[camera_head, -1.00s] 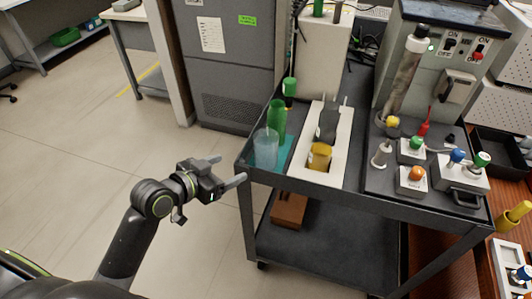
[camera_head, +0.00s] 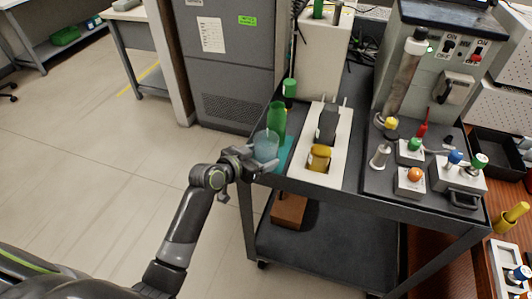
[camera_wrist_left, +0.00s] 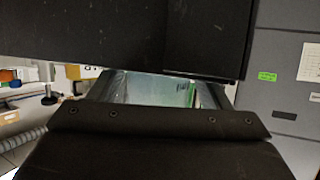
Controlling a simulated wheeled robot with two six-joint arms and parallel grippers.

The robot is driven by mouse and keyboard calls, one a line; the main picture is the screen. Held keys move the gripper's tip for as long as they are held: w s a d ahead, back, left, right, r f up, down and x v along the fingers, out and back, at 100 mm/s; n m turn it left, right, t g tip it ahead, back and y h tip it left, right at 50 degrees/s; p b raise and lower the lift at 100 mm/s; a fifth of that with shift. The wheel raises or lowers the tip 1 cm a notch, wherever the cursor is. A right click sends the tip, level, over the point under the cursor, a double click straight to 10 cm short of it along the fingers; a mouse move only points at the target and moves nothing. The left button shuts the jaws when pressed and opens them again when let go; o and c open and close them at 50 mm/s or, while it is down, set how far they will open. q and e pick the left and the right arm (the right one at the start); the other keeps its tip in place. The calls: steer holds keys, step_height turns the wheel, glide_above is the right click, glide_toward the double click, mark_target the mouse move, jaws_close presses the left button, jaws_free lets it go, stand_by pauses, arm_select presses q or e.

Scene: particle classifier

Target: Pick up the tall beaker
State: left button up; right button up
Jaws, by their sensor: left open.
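A pale blue, see-through beaker (camera_head: 264,150) stands upright at the near left corner of the cart top. A taller, narrow green vessel (camera_head: 277,118) stands just behind it; I cannot tell for certain which one the task calls the tall beaker. My left gripper (camera_head: 262,166) is open at the low near side of the blue beaker, level with the cart's edge. In the left wrist view a pale see-through surface (camera_wrist_left: 160,90), with green showing at its right, fills the gap between the fingers. Contact is not clear. My right gripper is not in view.
A green-capped bottle (camera_head: 289,88) stands behind the green vessel. Control boxes with coloured knobs (camera_head: 411,181) sit farther right. The floor left of the cart is clear.

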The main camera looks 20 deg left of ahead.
arm_select(q)
steer(key=shift+x, duration=1.55)
steer(key=shift+c, duration=0.3)
steer(key=c, duration=0.7)
steer(key=shift+r, duration=0.1)
steer(key=shift+c, duration=1)
steer(key=shift+r, duration=0.2)
